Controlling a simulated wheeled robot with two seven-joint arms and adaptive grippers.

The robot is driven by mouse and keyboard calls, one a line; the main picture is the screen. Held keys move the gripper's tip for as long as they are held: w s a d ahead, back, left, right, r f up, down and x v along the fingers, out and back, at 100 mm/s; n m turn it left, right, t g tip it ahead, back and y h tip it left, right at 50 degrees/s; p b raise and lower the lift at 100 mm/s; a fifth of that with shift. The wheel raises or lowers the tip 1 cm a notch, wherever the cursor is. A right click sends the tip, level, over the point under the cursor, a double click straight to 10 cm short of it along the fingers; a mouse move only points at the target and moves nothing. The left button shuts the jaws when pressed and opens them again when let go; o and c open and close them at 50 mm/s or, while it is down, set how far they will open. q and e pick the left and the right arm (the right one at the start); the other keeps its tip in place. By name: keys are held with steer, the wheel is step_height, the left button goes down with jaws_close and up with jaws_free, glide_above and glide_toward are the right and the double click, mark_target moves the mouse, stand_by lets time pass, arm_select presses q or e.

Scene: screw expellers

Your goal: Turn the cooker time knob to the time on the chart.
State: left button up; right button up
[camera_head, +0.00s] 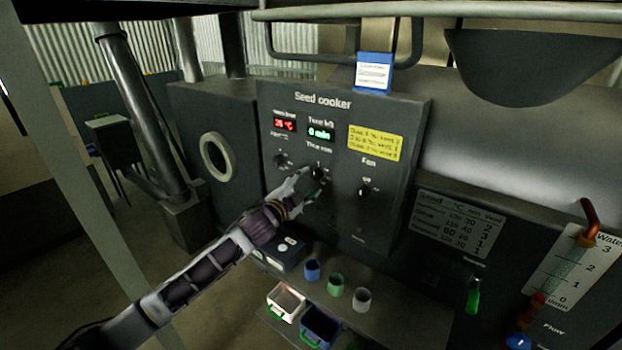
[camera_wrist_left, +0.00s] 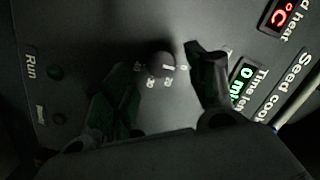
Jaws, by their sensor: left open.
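The seed cooker panel (camera_head: 345,200) carries the black time knob (camera_head: 318,172), which also shows in the left wrist view (camera_wrist_left: 161,64) with small numbers around it. My left gripper (camera_head: 308,183) is open at the knob. In the left wrist view its two fingers (camera_wrist_left: 160,60) stand on either side of the knob; I cannot tell whether they touch it. The green time display (camera_head: 320,133) reads 0 min. The chart (camera_head: 458,225) is a dark board right of the panel with seed, °C, min and vent columns; its rows are small and blurred. My right gripper is not in view.
The fan knob (camera_head: 364,191) is right of the time knob, and the heat knob (camera_head: 281,160) left. A yellow note (camera_head: 375,141) and blue-edged card (camera_head: 373,72) are above. Cups (camera_head: 336,284) and bins (camera_head: 319,327) stand on the shelf below.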

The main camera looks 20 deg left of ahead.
mark_target(314, 176)
arm_select(q)
steer(key=shift+p+x, duration=0.3)
steer(key=shift+x, duration=1.45)
steer(key=c, duration=1)
steer(key=shift+c, duration=0.2)
